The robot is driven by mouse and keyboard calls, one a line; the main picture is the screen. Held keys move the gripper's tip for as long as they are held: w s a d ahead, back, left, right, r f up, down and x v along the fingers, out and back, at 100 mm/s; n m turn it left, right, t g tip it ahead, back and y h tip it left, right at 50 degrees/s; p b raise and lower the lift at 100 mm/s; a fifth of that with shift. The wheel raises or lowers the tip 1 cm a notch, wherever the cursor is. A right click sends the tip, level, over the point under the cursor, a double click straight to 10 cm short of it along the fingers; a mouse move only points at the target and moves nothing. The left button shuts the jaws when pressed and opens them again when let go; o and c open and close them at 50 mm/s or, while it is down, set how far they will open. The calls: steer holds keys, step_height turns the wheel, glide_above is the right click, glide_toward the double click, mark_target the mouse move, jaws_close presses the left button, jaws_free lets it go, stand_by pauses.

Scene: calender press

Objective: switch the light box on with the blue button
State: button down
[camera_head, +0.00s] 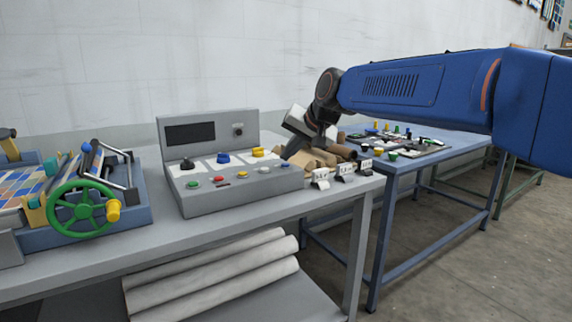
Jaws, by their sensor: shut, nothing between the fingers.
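A grey console (240,194) stands on the grey table, with a dark screen (190,133) on its upright back panel. A small blue button (285,166) sits at the right end of its front row. A larger blue knob (223,157) sits in the row behind, between a black and a yellow one. I cannot tell which part, if any, is the light box; no lit surface shows. My gripper (290,150) is just right of the console, tilted down and to the left, shut and empty. It is above and behind the blue button, apart from it as far as I can see.
Crumpled brown material (322,156) and small labelled items (344,174) lie right of the console. A press with a green handwheel (83,206) stands left. White rolls (215,270) lie below. A blue table (440,157) with small parts stands behind right.

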steer(key=shift+f, duration=0.2)
steer(key=shift+f, duration=0.25)
stand_by(0.4)
steer(key=shift+r, duration=0.4)
step_height(320, 180, up, 6)
stand_by(1.0)
